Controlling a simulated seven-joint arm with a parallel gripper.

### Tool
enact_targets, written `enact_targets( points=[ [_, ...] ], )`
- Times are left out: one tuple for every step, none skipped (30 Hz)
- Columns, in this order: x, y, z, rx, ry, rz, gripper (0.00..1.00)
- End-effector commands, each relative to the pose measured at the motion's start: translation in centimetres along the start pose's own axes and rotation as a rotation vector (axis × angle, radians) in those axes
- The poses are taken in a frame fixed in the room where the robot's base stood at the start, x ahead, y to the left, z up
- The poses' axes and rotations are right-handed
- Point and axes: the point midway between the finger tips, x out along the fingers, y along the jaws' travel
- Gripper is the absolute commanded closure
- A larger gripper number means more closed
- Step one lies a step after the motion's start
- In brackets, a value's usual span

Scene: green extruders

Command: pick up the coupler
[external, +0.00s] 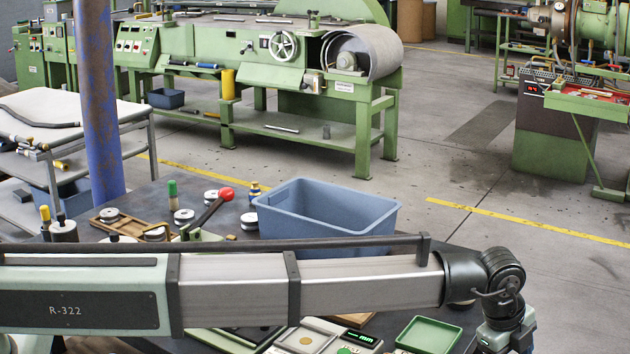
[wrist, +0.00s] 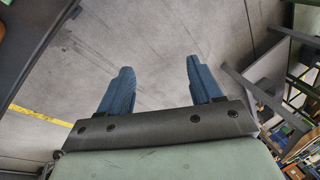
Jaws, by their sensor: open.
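I cannot pick out a coupler with certainty in either view. Small metal parts, among them a metal disc (external: 184,216) and a small blue-and-brass part (external: 255,188), sit on the dark workbench (external: 150,196) behind my arm. My gripper (wrist: 158,70) is open and empty in the wrist view, with its two blue fingers apart over bare concrete floor. In the external view my wrist hangs at the lower right, and the fingers are cut off by the bottom edge. My arm hides much of the bench.
A blue bin (external: 328,212) stands on the bench behind my arm. A red-knobbed lever (external: 226,194) rises left of it. A green tray (external: 428,335) and a scale with a green display (external: 358,338) lie in front. A blue post (external: 98,95) stands at left.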

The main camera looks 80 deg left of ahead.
Motion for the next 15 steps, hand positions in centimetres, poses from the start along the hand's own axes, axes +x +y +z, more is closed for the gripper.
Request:
enact_targets(
  points=[
    [-0.8,-1.8,2.8,0.009,-0.014,0.017,0.35],
    [-1.2,-2.4,4.2,0.020,-0.022,0.031,0.35],
    [-1.8,-3.3,6.2,0.034,-0.031,0.049,0.35],
    [-2.3,-3.9,7.8,0.044,-0.036,0.062,0.35],
    [-2.8,-4.5,9.2,0.055,-0.041,0.076,0.35],
    [-3.4,-5.2,11.2,0.068,-0.046,0.095,0.35],
    [-4.0,-5.7,12.8,0.078,-0.050,0.109,0.35],
    [-4.6,-6.2,14.3,0.089,-0.052,0.123,0.35],
    [-5.3,-6.8,16.4,0.102,-0.055,0.142,0.35],
    [-5.9,-7.2,17.9,0.112,-0.056,0.157,0.35],
    [-6.5,-7.6,19.4,0.123,-0.057,0.171,0.35],
    [-7.4,-8.1,21.4,0.136,-0.057,0.189,0.35],
    [-8.0,-8.4,22.9,0.145,-0.056,0.203,0.35],
    [-8.6,-8.6,24.3,0.156,-0.054,0.217,0.35],
    [-9.4,-8.9,26.1,0.167,-0.052,0.233,0.35]
  ],
)
